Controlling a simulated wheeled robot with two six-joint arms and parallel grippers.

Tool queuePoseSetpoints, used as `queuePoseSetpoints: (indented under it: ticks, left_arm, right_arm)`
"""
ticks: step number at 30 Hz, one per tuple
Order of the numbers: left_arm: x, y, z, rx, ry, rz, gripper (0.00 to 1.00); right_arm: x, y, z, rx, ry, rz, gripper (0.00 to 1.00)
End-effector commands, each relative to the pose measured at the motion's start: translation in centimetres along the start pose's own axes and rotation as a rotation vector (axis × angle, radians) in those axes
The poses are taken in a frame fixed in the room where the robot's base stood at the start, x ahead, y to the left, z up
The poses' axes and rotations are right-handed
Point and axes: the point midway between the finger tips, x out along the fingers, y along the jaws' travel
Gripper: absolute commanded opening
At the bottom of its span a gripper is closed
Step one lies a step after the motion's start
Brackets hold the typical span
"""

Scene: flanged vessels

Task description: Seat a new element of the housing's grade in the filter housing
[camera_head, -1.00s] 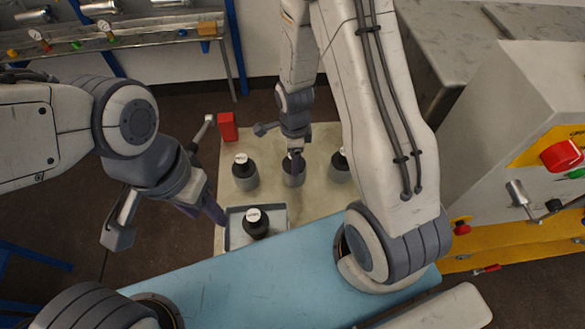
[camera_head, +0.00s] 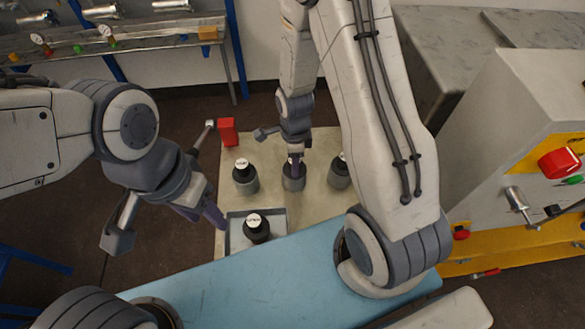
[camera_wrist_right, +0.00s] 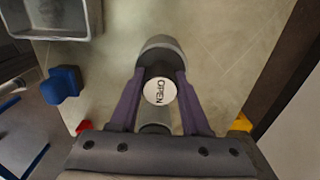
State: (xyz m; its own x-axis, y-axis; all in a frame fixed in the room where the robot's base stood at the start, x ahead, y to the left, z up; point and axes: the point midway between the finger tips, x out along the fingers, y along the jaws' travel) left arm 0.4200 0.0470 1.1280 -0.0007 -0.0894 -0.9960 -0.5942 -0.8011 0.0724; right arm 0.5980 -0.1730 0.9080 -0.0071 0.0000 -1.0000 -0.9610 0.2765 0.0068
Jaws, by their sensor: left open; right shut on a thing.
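My right gripper (camera_head: 294,168) points down at the middle vessel (camera_head: 293,183) of a row of three grey vessels. It is shut on the white-labelled top (camera_wrist_right: 160,92) there. The lettering is upside down in the right wrist view and seems to read OPEN. The left vessel (camera_head: 246,184) and right vessel (camera_head: 340,178) have black tops with white labels. A dark piece with a white label (camera_head: 257,229) stands in a grey tray (camera_head: 232,240). My left gripper (camera_head: 203,215) is open and empty, just left of the tray. I cannot tell which piece is the housing.
A red block (camera_head: 228,132) stands at the mat's (camera_head: 310,225) back left corner. A light-blue surface (camera_head: 230,290) lies in front. A machine (camera_head: 505,125) with a red knob stands at the right. A blue block (camera_wrist_right: 63,85) shows in the wrist view.

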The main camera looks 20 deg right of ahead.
Motion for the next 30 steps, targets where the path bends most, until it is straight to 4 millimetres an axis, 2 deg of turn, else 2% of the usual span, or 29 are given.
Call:
queuePoseSetpoints:
  ticks: [6, 30]
  left_arm:
    - [-1.4, 0.1, -0.1, -0.001, 0.0, 0.0, 0.5]
    - [-4.9, 0.3, -0.3, -0.002, 0.0, 0.0, 0.5]
  right_arm:
    - [-1.6, -0.1, 0.0, 0.0, -0.001, -0.004, 0.0]
    - [-5.8, -0.2, 0.1, 0.0, -0.002, -0.006, 0.0]
